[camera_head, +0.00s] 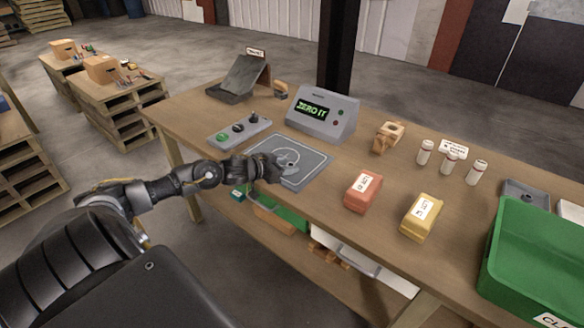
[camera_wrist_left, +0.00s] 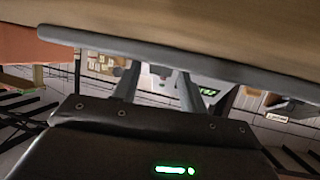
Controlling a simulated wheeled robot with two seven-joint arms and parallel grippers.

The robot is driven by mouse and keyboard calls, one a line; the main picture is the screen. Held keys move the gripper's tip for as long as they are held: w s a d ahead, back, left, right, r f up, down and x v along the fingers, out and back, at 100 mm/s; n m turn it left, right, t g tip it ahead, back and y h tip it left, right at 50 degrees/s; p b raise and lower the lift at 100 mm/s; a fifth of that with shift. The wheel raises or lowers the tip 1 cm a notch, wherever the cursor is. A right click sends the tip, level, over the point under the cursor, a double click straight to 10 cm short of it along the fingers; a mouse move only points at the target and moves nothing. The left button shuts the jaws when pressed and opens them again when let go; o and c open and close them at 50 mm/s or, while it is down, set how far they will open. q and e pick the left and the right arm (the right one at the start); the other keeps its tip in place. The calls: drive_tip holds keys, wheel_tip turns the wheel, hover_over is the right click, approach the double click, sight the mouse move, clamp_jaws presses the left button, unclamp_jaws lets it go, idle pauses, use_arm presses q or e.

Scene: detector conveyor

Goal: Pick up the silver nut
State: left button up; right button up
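I cannot make out a silver nut for certain in either view. My left gripper (camera_head: 272,168) is low over the near part of the grey square plate (camera_head: 311,170) with a ring marking, in the head view. Any small thing under or behind it is hidden. In the left wrist view its two fingers (camera_wrist_left: 157,88) stand apart, and nothing is clearly held between them. A grey edge, likely the plate, crosses in front of the fingertips. My right gripper is not in view.
To the right are a red block (camera_head: 361,191), a yellow block (camera_head: 421,217), a wooden piece (camera_head: 388,137), white bottles (camera_head: 450,161), a small grey tray (camera_head: 511,190) and a green bin (camera_head: 530,265).

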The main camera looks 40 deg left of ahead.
use_arm(q)
drive_tip(key=c, duration=0.8)
drive_tip(key=shift+c, duration=0.2)
drive_tip(key=shift+r, duration=0.15)
